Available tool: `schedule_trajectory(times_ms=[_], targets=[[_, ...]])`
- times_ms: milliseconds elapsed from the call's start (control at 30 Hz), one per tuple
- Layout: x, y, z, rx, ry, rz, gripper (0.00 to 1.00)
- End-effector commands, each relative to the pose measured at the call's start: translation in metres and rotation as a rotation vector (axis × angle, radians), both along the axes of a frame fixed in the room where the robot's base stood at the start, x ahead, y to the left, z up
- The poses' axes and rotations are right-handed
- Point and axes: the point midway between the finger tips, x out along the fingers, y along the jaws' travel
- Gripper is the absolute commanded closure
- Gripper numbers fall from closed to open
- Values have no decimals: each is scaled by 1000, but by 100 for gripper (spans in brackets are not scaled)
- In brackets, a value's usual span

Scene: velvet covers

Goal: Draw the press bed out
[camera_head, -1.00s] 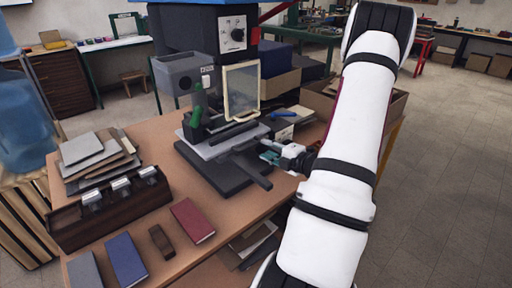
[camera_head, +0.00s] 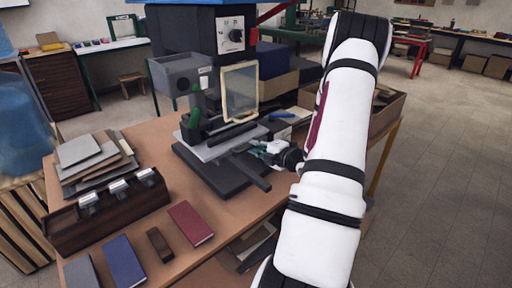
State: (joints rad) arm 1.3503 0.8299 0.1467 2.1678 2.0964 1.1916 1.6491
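The press stands on the brown workbench (camera_head: 228,212). It has a grey head (camera_head: 178,72), a dark base (camera_head: 205,172) and a light grey flat bed plate (camera_head: 212,148). A framed panel (camera_head: 240,90) stands upright over the bed. A dark bar (camera_head: 254,180) sticks out from the base toward the front right. My gripper (camera_head: 257,149) is at the right side of the bed, close to its edge. Whether it touches the bed, and whether its fingers are open, is too small to tell. My white arm reaches in from the lower right.
A dark wooden rack (camera_head: 105,222) and stacked grey sheets (camera_head: 88,158) are at the left of the bench. A red book (camera_head: 191,223), a blue book (camera_head: 123,262) and a brown block (camera_head: 160,244) lie in front.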

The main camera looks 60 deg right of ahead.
Motion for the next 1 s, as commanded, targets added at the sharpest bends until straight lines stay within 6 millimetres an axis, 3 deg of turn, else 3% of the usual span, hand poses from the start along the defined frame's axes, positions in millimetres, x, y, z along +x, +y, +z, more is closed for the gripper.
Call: schedule_trajectory(times_ms=[267,433,1000], targets=[[-5,1,0,1,1,-1,100],[-26,6,1,3,2,-2,100],[-160,38,2,5,1,-4,100]])
